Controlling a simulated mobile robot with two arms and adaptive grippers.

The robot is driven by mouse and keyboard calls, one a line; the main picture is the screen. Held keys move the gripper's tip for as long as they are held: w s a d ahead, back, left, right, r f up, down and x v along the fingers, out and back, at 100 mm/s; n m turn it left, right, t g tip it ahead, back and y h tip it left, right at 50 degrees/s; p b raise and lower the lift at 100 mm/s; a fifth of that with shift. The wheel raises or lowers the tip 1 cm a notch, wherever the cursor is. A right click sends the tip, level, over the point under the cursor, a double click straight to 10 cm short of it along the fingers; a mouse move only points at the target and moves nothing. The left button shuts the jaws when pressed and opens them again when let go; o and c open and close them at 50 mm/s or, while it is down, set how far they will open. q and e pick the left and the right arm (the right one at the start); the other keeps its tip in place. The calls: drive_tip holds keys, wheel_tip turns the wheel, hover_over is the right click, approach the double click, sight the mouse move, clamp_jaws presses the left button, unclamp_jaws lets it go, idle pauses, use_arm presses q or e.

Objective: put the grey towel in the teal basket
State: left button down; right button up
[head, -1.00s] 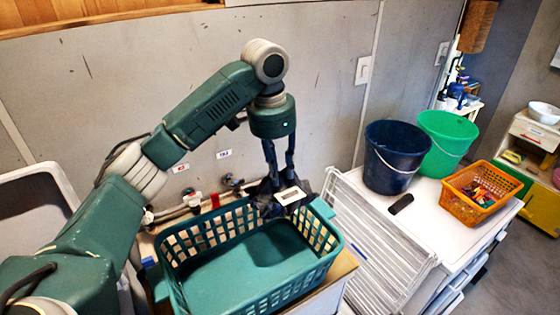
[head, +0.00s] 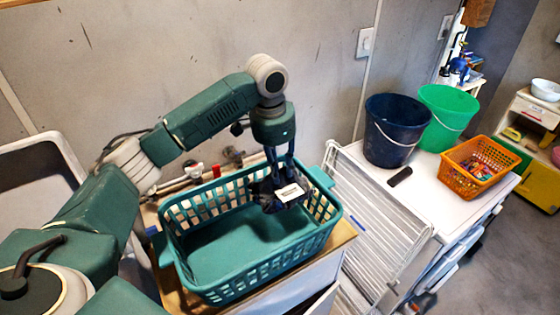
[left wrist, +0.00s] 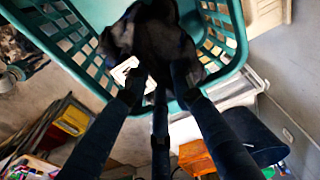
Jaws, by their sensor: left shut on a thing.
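The grey towel (head: 266,196) is a dark, crumpled bundle with a white patch beside it, hanging in the right part of the teal basket's opening. The teal basket (head: 185,250) stands upright with slotted sides, and its visible floor is bare. My left gripper (head: 280,174) points down, shut on the towel. In the left wrist view, the towel (left wrist: 155,35) bunches beyond the fingertips (left wrist: 155,85) against the basket (left wrist: 100,12). I cannot tell whether the towel touches the basket. My right gripper is not in view.
The basket stands on a wood-edged cabinet top (head: 338,238). A white wire rack (head: 375,225) leans close to its right. Farther right, a white top holds a dark blue bucket (head: 390,135), a green bucket (head: 445,115) and an orange basket (head: 470,185). Taps (head: 230,155) are behind.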

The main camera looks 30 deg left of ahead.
use_arm(q)
wheel_tip(320, 180, down, 3)
drive_tip(key=shift+r, duration=0.1)
drive_tip(key=shift+f+b, duration=0.3)
drive_tip(key=shift+f, duration=0.45)
wheel_tip(320, 180, down, 4)
drive_tip(key=shift+r+b, duration=0.25)
drive_tip(key=shift+b, duration=0.05)
wheel_tip(320, 180, down, 4)
drive_tip(key=shift+f+b, duration=0.2)
drive_tip(key=shift+b, duration=0.15)
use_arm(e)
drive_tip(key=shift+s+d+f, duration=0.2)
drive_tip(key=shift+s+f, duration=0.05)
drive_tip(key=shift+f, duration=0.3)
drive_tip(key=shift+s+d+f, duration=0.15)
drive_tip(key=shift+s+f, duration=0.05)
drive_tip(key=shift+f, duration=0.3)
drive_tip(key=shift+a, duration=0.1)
use_arm(q)
drive_tip(key=c, duration=1.4)
unclamp_jaws()
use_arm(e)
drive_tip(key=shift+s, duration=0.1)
